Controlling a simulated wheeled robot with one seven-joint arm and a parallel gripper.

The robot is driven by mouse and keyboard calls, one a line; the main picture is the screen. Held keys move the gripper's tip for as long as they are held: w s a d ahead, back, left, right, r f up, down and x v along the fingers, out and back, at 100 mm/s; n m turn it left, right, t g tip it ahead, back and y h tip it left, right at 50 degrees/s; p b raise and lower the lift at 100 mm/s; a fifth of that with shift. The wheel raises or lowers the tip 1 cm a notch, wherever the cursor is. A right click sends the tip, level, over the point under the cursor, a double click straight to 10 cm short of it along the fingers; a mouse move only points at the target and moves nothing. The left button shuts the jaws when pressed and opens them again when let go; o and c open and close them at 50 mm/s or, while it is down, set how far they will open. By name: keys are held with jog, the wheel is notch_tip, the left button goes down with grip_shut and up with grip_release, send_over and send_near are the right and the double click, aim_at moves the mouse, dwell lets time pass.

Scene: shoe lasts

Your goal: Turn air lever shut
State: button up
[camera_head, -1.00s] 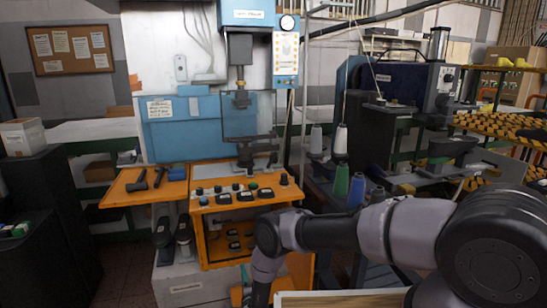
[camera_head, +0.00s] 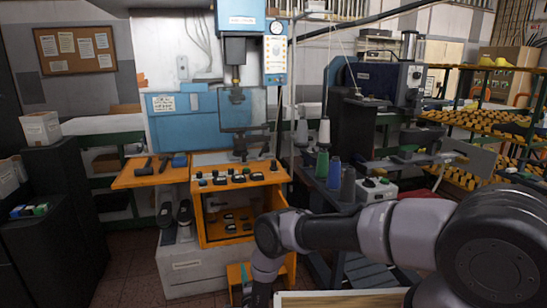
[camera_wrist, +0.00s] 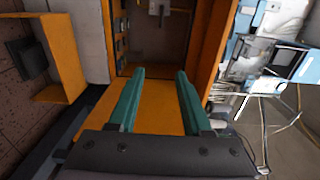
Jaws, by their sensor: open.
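My gripper (camera_wrist: 160,74) shows in the wrist view as two green fingers, spread apart with nothing between them. Its fingertips point at the open orange cabinet (camera_wrist: 92,28) of the blue machine. A small grey fitting (camera_wrist: 158,8) on the cabinet's back wall shows at the top edge of the wrist view; I cannot tell whether it is the air lever. In the head view, the open cabinet (camera_head: 202,232) sits below the orange control panel (camera_head: 262,180), with small dark fittings (camera_head: 228,218) inside. My gripper's fingers are not clearly visible there, low in front of the cabinet.
The blue machine (camera_head: 180,125) stands behind the panel. An orange side shelf (camera_head: 140,178) holds dark tools at left. Thread spools (camera_head: 334,172) and a small control box (camera_head: 374,189) stand at right. A dark cabinet (camera_head: 60,190) is at far left. Some floor (camera_head: 125,275) is clear.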

jog(key=w+r+g+h, duration=0.1)
jog(key=w+r, duration=0.8)
jog(key=r, duration=0.3)
jog(key=w+r+g, duration=0.1)
jog(key=w+r, duration=0.8)
jog(key=r, duration=0.3)
jog(key=w+d+r+n+g, duration=0.1)
jog(key=d+r, duration=0.2)
jog(key=r, duration=0.6)
jog(key=w+d+r+n, duration=0.1)
jog(key=d+r, duration=0.2)
jog(key=r, duration=0.6)
jog(key=w+d+r+n+g, duration=0.1)
jog(key=d+r, duration=0.3)
jog(key=r, duration=0.6)
jog(key=s+d+r+n+g+h, duration=0.1)
jog(key=s+d+r+n+g, duration=0.3)
jog(key=s+d+r, duration=1.4)
jog(key=s+d+n+g, duration=0.1)
jog(key=s+d, duration=0.3)
jog(key=s, duration=1.1)
jog(key=s+d+n+g+h, duration=0.1)
jog(key=s+d+n, duration=0.2)
jog(key=s, duration=1.1)
jog(key=shift+s+d+r, duration=0.35)
jog(key=shift+d+r, duration=0.1)
jog(key=shift+d, duration=0.35)
